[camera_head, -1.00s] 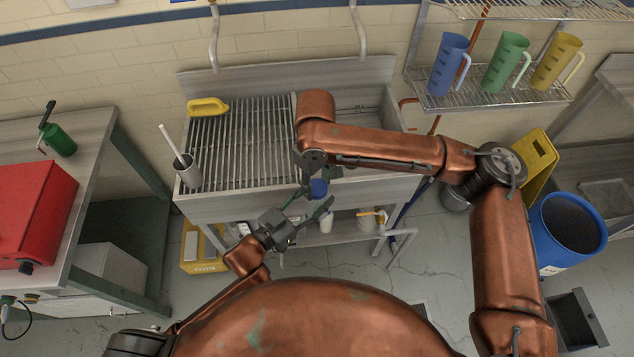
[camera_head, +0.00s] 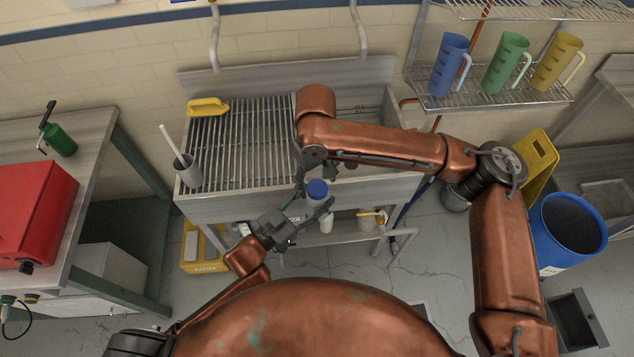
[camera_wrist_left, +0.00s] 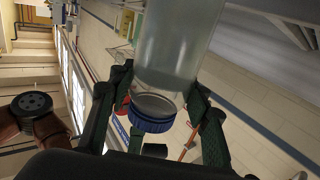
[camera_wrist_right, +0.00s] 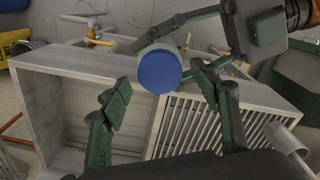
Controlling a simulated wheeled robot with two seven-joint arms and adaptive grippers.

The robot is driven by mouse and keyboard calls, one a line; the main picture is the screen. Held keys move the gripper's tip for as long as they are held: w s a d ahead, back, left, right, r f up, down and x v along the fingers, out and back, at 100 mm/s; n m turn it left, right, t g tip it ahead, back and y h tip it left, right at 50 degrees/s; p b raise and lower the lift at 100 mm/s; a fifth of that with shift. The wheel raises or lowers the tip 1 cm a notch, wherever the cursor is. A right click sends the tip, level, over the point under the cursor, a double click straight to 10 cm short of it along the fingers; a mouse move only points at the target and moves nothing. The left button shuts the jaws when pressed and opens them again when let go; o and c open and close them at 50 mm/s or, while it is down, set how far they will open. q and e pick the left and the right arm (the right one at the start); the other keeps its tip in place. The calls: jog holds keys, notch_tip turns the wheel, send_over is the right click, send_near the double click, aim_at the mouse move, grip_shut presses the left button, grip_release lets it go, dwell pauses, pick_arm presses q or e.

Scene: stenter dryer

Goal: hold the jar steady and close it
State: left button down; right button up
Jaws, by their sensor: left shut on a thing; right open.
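A clear jar (camera_wrist_left: 178,45) with a round blue lid (camera_wrist_right: 160,71) is held in front of the sink. The lid is at the jar's mouth; I cannot tell how tightly it sits. My left gripper (camera_head: 306,207) is shut around the jar, its fingers on either side in the left wrist view (camera_wrist_left: 152,100). In the head view the blue lid (camera_head: 317,188) faces up. My right gripper (camera_wrist_right: 160,95) is open above the lid, its fingers apart from it. In the head view my right arm partly hides that gripper.
A steel sink with a ribbed drainboard (camera_head: 240,150) lies behind the jar. A lower shelf holds a white container (camera_head: 367,220). A blue barrel (camera_head: 568,228) stands at right.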

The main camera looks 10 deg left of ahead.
notch_tip(320, 180, up, 3)
jog(key=shift+r, duration=0.15)
jog(key=shift+c, duration=0.4)
jog(key=n, duration=0.2)
jog(key=r+n, duration=0.1)
jog(key=n, duration=0.1)
jog(key=shift+n, duration=0.3)
jog(key=n, duration=0.4)
jog(key=shift+r, duration=0.4)
jog(key=n, duration=0.3)
jog(key=shift+r+n, duration=0.4)
jog(key=n, duration=0.2)
jog(key=r+n, duration=0.1)
jog(key=n, duration=0.1)
jog(key=shift+n, duration=0.4)
jog(key=shift+f, duration=0.1)
jog(key=shift+f, duration=4)
